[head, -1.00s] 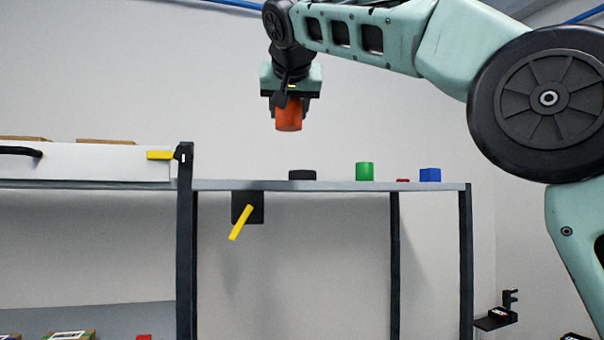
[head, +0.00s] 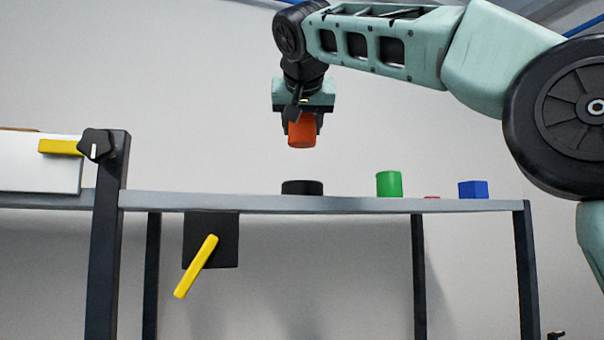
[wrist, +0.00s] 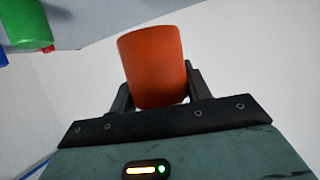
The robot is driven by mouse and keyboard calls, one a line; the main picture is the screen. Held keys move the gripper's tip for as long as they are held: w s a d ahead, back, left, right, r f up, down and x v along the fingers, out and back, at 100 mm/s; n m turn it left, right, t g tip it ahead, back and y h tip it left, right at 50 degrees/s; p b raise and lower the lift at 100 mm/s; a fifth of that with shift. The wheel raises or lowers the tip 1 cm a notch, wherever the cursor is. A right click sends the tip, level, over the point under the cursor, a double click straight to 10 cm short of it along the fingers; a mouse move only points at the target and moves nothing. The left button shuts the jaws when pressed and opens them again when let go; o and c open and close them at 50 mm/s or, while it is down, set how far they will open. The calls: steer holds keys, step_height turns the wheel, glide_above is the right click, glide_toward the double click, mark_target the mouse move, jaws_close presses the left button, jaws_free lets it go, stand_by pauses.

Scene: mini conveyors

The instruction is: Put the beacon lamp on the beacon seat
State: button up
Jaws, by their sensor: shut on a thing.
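The beacon lamp is an orange-red cylinder (head: 302,132) held upright, or nearly so, in my gripper (head: 302,122). In the wrist view the lamp (wrist: 153,65) sits between the two dark fingers of my gripper (wrist: 155,92). My gripper is shut on it, pointing down. A low black round piece (head: 302,188), which looks like the beacon seat, stands on the grey shelf top (head: 340,204). The lamp hangs above this black piece with a clear gap. The seat does not show in the wrist view.
A green cylinder (head: 389,184), a low red piece (head: 431,197) and a blue block (head: 473,189) stand on the shelf to the right. A yellow lever (head: 196,266) on a black plate hangs below the edge. A white conveyor side (head: 35,170) and dark knob (head: 97,145) are at left.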

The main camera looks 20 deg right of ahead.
mark_target(304, 117)
steer(key=shift+f+b, duration=0.3)
steer(key=shift+f, duration=3.35)
steer(key=o, duration=1)
steer(key=shift+o, duration=0.2)
steer(key=b+v, duration=0.3)
steer(key=v, duration=0.9)
